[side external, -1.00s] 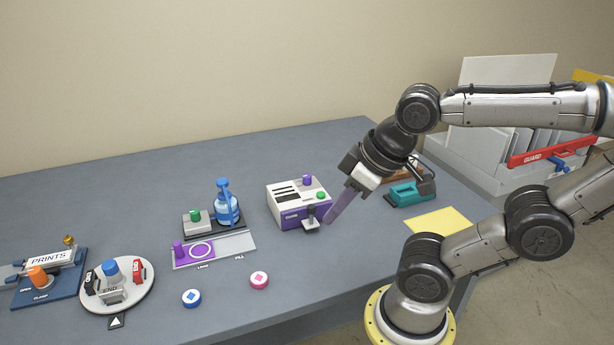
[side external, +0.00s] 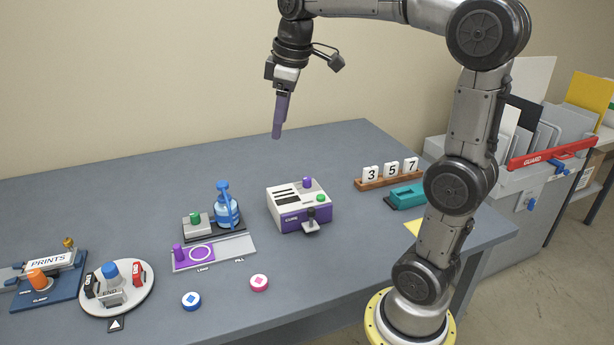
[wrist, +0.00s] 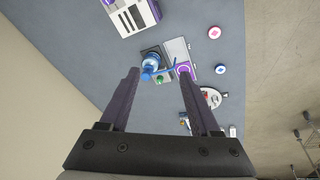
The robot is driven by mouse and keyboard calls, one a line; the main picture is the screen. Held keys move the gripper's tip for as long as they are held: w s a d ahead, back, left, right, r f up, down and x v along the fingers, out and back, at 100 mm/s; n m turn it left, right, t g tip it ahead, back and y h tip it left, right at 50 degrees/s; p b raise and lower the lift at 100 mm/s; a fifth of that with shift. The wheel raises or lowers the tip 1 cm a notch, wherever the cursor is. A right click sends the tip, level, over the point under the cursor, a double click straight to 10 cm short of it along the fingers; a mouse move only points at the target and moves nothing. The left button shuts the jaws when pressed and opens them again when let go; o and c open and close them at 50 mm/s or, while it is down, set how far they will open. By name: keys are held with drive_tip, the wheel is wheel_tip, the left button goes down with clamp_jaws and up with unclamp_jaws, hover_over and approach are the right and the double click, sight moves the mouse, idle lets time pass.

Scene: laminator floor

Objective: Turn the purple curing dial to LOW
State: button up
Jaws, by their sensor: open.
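The curing unit (side external: 298,206) is a white and purple box marked CURE in the middle of the table. A purple dial (side external: 307,183) stands on its top, with a green button (side external: 320,198) nearby and a dark lever (side external: 311,218) at its front. The dial's LOW mark is too small to read. My gripper (side external: 276,135) hangs empty, high above the table and up and left of the dial in the side view. In the wrist view the purple fingers of my gripper (wrist: 158,78) are spread apart, and part of the curing unit (wrist: 133,14) shows at the top edge.
Blue and pink discs lie in front. The table behind is clear.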

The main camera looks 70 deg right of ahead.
drive_tip(key=w+d+f+m+g, duration=0.1)
drive_tip(key=w+d+f, duration=0.1)
drive_tip(key=d, duration=0.4)
drive_tip(key=w+d+f+m+g, duration=0.1)
drive_tip(key=w+d+f, duration=0.15)
drive_tip(key=d, duration=0.35)
drive_tip(key=m+y, duration=0.1)
approach(307, 178)
drive_tip(key=shift+g, duration=0.4)
drive_tip(key=f, duration=0.9)
drive_tip(key=shift+w+f, duration=0.1)
drive_tip(key=shift+w, duration=0.25)
drive_tip(key=shift+c, duration=0.2)
clamp_jaws()
